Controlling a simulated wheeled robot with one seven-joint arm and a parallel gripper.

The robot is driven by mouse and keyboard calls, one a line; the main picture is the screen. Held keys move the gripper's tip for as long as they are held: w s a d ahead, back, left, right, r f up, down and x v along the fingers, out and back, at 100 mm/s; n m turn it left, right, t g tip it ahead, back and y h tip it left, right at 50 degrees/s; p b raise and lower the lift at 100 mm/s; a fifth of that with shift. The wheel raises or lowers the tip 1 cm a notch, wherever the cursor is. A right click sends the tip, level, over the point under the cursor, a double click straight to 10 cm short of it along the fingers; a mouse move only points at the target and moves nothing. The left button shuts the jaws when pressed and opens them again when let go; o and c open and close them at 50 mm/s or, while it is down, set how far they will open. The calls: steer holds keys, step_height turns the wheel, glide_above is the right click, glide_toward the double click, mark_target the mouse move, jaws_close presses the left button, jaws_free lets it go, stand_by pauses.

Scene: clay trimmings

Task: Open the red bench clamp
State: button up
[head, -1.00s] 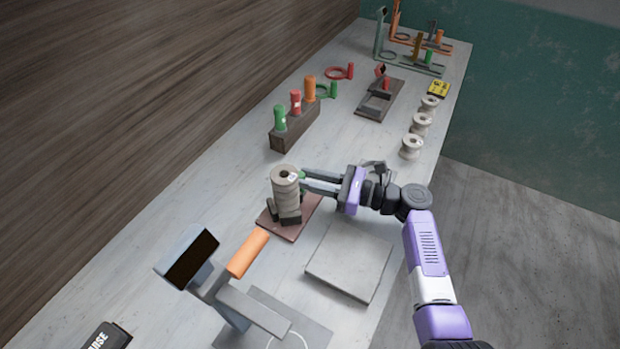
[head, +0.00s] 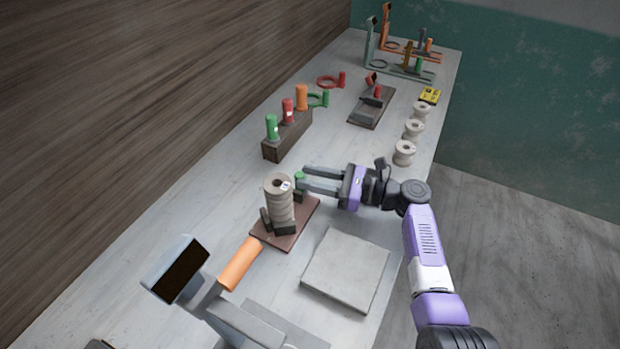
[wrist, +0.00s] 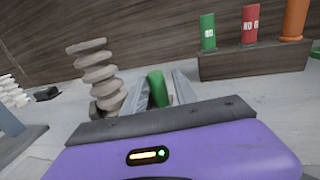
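A clamp with a red handle (head: 377,91) stands on a dark board (head: 386,109) far along the bench, beyond my gripper. It is too small to tell whether it is open or shut. My gripper (head: 304,178) is nearer, beside a tall ribbed pale column (head: 279,203) on a brown board (head: 303,222) with dark clamp parts at its base. A green handle (head: 299,177) is at my fingertips. In the wrist view the green handle (wrist: 157,88) shows between the two separated fingers, with the ribbed column (wrist: 97,72) to their left.
A dark block (head: 290,136) holds green, red and orange cylinders. Pale spools (head: 404,153) line the bench's right edge near a yellow box (head: 430,95). A grey slab (head: 347,270) and an orange-handled device (head: 240,263) are nearer.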

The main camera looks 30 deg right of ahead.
steer(key=shift+b+v, duration=0.4)
steer(key=shift+v, duration=3.55)
